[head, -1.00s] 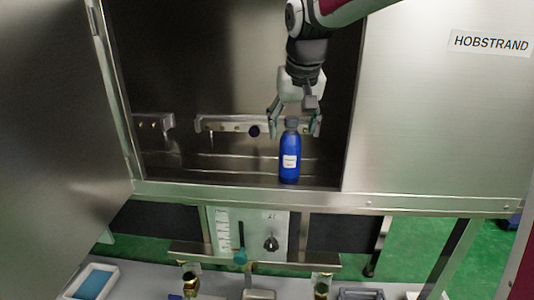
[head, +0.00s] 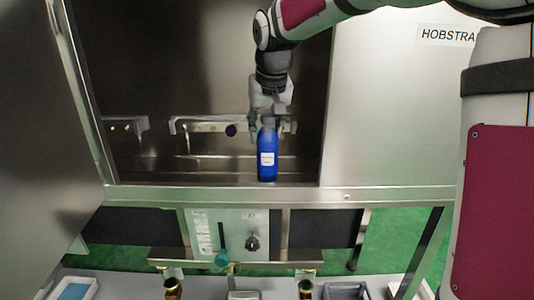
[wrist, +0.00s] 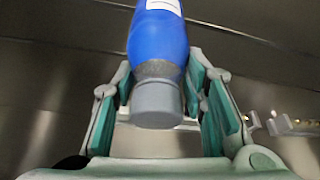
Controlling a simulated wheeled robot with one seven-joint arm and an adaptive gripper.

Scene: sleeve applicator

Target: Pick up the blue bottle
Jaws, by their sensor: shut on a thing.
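The blue bottle (head: 267,160) has a white label and stands upright inside the open steel cabinet, close to its front edge. I cannot tell whether its base touches the cabinet floor. My gripper (head: 268,130) is above it, pointing down, with its fingers around the bottle's upper part. In the head view the gripper hides the cap. In the wrist view the blue bottle (wrist: 158,38) with its grey cap (wrist: 157,103) sits between the green-padded fingers of my gripper (wrist: 163,85), which is shut on it.
The cabinet door (head: 45,110) is swung open at the left. A bracket rail (head: 205,125) runs behind the bottle. A steel panel (head: 385,120) closes the right side. Below are a control panel with a knob (head: 252,243) and a blue-lined tray (head: 72,290).

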